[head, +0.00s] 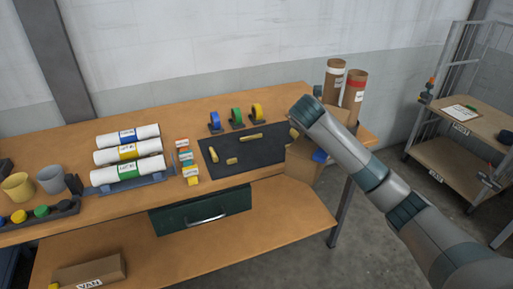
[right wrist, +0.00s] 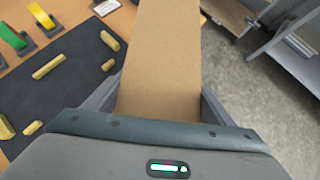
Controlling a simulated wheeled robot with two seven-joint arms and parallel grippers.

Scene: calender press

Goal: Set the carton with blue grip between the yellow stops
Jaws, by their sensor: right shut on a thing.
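A brown carton (head: 302,168) with a blue patch hangs at the right front edge of the table in the head view, partly hidden by my right arm. In the right wrist view the carton (right wrist: 163,60) fills the space between the fingers of my right gripper (right wrist: 160,105), which is shut on it. The yellow stops (head: 251,137) are short bars on a dark mat (head: 228,148), left of the carton; they also show in the right wrist view (right wrist: 48,66). The carton is beside the mat, not between the stops. My left gripper is not in view.
Blue, green and yellow tape rolls (head: 236,117) stand behind the mat. White labelled rolls (head: 127,154) lie on a rack at the left, with small coloured blocks (head: 185,158) between. Tall brown tubes (head: 354,90) stand at the back right. A wheeled shelf (head: 465,125) is further right.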

